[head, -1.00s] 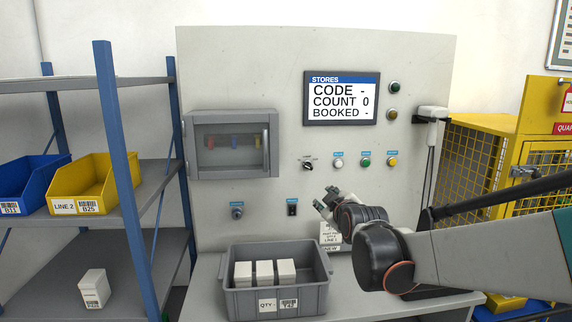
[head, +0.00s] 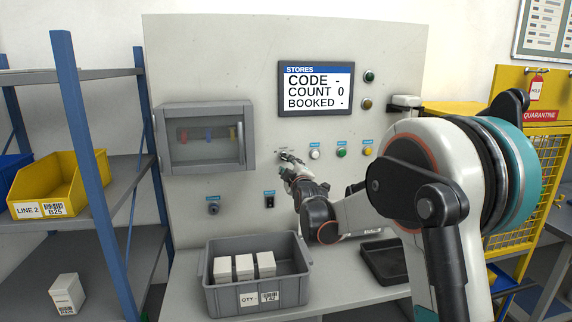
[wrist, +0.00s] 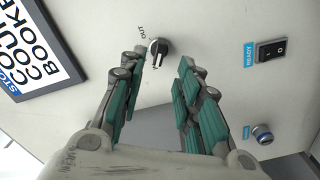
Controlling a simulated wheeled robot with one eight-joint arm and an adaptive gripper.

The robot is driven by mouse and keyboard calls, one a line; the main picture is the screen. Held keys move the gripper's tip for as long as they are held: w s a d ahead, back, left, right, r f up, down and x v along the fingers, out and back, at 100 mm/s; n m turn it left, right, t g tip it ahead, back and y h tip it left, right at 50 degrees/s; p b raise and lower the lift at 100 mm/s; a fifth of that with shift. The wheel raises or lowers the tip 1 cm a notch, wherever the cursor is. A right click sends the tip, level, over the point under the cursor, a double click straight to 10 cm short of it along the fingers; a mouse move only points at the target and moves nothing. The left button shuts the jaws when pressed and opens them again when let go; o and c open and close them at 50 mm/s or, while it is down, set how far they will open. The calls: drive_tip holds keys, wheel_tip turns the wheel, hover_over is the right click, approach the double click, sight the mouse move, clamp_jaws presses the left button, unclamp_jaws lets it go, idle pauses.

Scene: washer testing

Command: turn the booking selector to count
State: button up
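The booking selector (wrist: 157,48) is a small black and silver rotary knob on the grey panel (head: 215,60). In the wrist view it lies just ahead of my fingertips, between their lines, with an "OUT" marking beside it; its other markings are unclear. In the head view it is mostly hidden behind my gripper (head: 287,163). The wrist view shows my gripper (wrist: 158,70) open and empty, its teal-padded fingers spread on either side, with no visible contact. The screen (head: 315,88) reads CODE -, COUNT 0, BOOKED -.
White, green and yellow buttons (head: 341,152) sit right of the selector. A black rocker switch (head: 270,202) and a round knob (head: 213,208) are below. A windowed box (head: 205,110) is on the left. A grey bin (head: 255,298) with white boxes stands on the bench below.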

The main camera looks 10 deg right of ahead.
sight(286, 159)
drive_tip(key=w+b, duration=0.1)
drive_tip(key=w, duration=0.6)
drive_tip(key=shift+c, duration=0.6)
clamp_jaws()
